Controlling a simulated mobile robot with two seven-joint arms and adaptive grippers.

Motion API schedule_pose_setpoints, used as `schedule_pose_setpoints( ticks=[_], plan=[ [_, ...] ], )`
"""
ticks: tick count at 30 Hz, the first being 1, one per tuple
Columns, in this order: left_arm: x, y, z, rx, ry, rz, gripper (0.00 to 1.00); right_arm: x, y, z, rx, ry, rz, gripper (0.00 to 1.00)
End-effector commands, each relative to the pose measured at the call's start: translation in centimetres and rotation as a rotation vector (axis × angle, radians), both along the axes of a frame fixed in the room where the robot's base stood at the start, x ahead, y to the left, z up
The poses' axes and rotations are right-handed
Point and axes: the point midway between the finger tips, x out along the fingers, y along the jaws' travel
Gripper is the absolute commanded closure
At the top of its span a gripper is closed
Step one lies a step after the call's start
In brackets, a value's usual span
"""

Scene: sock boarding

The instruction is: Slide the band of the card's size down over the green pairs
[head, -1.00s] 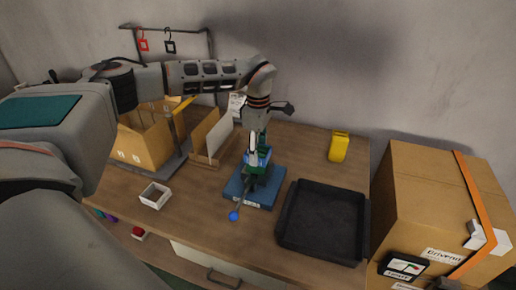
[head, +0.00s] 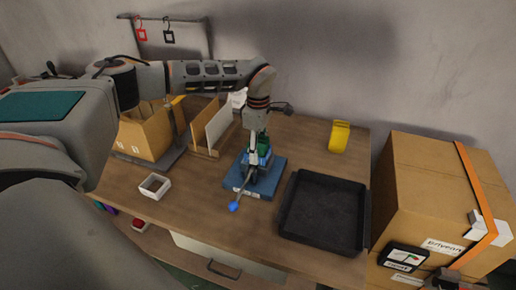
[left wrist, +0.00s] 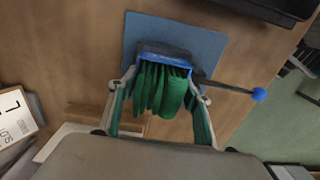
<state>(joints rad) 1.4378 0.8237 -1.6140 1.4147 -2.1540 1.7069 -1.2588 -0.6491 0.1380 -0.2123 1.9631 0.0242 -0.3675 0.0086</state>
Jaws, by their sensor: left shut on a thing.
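The green pairs (left wrist: 160,90) stand bunched on the blue base (head: 265,190), their loose ends toward the left wrist camera. The blue band (left wrist: 165,58) lies around the bundle, its near rim across the fabric. My left gripper (head: 258,155) points down over the base, its fingers at both ends of the band, shut on it. Green strips line both fingers in the left wrist view. A white card (left wrist: 15,118) with dark lettering, seemingly an L, shows at the left there. A dark piece at the head view's bottom right may be my right gripper (head: 446,279); its jaws are unclear.
A lever with a blue knob (head: 234,207) sticks out from the base. The black tray (head: 284,220) is close on the right. A red frame (head: 141,35) and a black frame (head: 168,37) hang on a rack. A small white box (head: 154,187) stands left, a yellow object (head: 339,137) behind.

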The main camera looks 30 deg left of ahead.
Motion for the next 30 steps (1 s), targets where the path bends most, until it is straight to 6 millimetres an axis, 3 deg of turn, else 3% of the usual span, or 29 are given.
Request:
schedule_pose_setpoints(
  ticks=[7, 10, 22, 26, 30],
  plan=[
    [0.0, 0.0, 0.0, 0.0, 0.0, 0.0, 0.6, 0.1, 0.0, 0.1, -0.001, -0.002, 0.0, 0.6],
    [0.0, 0.0, 0.0, 0.0, 0.0, 0.0, 0.32, 0.1, 0.0, 0.1, -0.001, -0.002, 0.0, 0.6],
    [0.1, 0.0, 0.3, 0.0, -0.001, 0.0, 0.32, -0.1, -0.4, -0.3, -0.009, 0.005, 0.0, 0.6],
    [0.2, 0.0, 1.8, 0.0, -0.004, 0.0, 0.32, -0.1, -0.3, -0.3, -0.006, 0.004, 0.0, 0.6],
    [0.2, 0.0, 4.6, 0.0, -0.006, 0.0, 0.32, -0.1, -0.2, -0.2, -0.004, 0.004, 0.0, 0.6]
  ],
)
